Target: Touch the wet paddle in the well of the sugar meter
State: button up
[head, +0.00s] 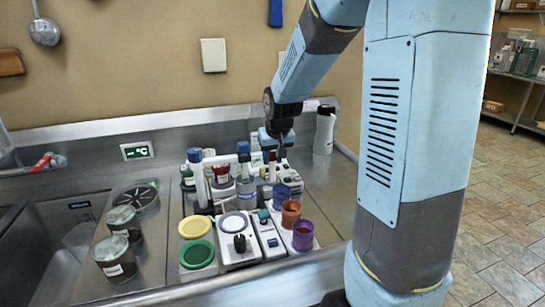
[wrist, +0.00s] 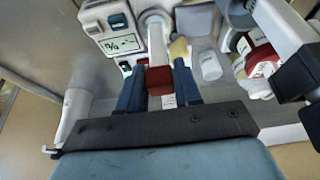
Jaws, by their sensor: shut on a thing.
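My gripper (wrist: 159,80) is shut on the red grip of the paddle (wrist: 159,77), between its two blue fingers. The paddle's pale shaft runs up the wrist view from the grip toward a round socket (wrist: 155,16) on the white sugar meter (wrist: 122,43), which has a small display marked with a percent sign. The paddle's tip lies over or in this well; I cannot tell whether it touches.
A white bottle (head: 324,132) stands at the back right. Dark-capped bottles (head: 245,180) crowd left of my gripper. Colored cups (head: 291,213) and a white stirrer (head: 238,240) stand in front. Two jars (head: 116,258) sit by the sink (head: 55,235).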

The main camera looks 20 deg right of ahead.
jog(key=shift+r, duration=3.05)
